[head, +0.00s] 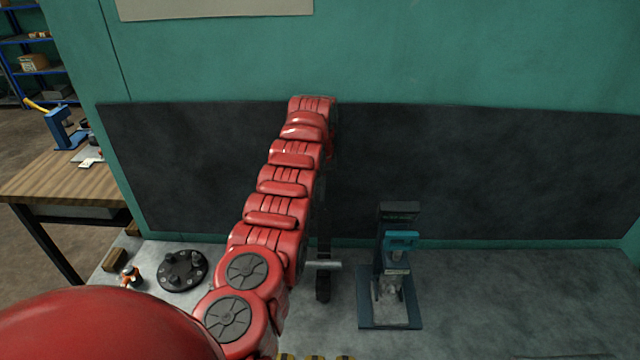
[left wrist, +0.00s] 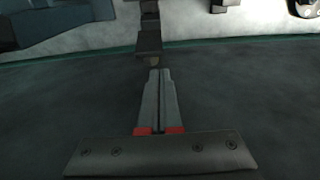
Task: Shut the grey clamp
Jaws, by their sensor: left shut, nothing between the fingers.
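My left gripper (left wrist: 157,76) shows in the left wrist view with its two grey fingers together and nothing between them. In the head view it is mostly hidden behind my red left arm. A dark narrow upright part with a light grey crosspiece (head: 325,264) stands just right of the arm; it may be the grey clamp, but the arm hides much of it. In the left wrist view a dark block on a post (left wrist: 150,44) lies just beyond the fingertips. I cannot tell whether they touch. My right gripper is not in view.
A dark stand with a blue upper part (head: 398,243) is on the grey bench (head: 490,300) to the right. A black round plate (head: 182,271) with knobs is at left. A dark panel (head: 480,180) rises behind the bench. The bench's right part is clear.

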